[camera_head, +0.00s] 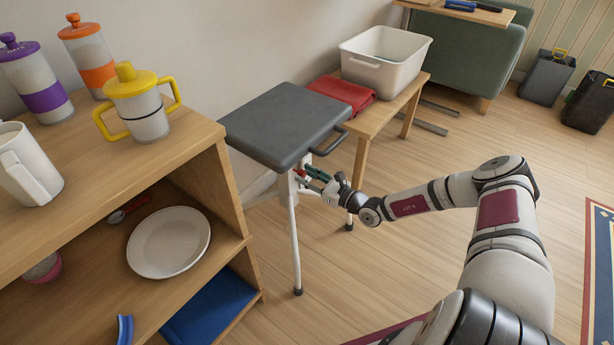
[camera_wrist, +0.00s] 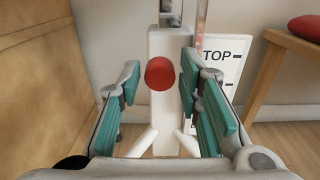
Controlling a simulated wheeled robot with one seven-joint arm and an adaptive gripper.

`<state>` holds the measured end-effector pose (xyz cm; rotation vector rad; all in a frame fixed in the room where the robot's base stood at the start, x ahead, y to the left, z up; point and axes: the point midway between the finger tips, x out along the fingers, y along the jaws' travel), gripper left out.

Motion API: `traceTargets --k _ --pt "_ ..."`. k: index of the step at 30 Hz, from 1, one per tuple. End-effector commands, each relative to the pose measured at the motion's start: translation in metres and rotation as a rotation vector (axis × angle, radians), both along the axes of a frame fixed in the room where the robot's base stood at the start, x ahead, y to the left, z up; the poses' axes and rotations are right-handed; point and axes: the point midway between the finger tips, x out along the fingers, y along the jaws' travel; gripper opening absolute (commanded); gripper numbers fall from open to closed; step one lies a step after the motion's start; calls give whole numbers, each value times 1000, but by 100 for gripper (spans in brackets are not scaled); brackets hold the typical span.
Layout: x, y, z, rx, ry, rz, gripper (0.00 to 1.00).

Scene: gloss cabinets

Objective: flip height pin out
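The height pin shows as a round red knob (camera_wrist: 160,73) on the white column (camera_wrist: 167,112) in the wrist view. The column belongs to the small table with a dark grey top (camera_head: 283,122) in the head view. My gripper (camera_wrist: 160,95) is open, with teal pads on both sides of the knob's line and clear gaps to each side. It holds nothing. In the head view, my gripper (camera_head: 311,176) is beneath the grey top's front right edge, close to the column. Whether the fingertips reach past the knob is hard to tell.
A white label reading "TOP" (camera_wrist: 220,65) is right of the column. A wooden bench (camera_head: 405,95) bears a white bin (camera_head: 385,73) and a red cloth (camera_head: 343,94). A wooden shelf (camera_head: 190,140) with cups stands at left. Floor to the right is mostly clear.

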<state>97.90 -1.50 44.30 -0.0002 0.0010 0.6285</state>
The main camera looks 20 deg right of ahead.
Motion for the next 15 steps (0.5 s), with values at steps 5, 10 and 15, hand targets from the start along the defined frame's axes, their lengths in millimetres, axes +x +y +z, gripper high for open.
traceTargets --k 5,10,15 --pt "-4 -3 0 -1 -1 0 32" --pt "-23 -18 0 -1 1 -2 32" --pt "-52 -40 0 -1 0 -3 32"
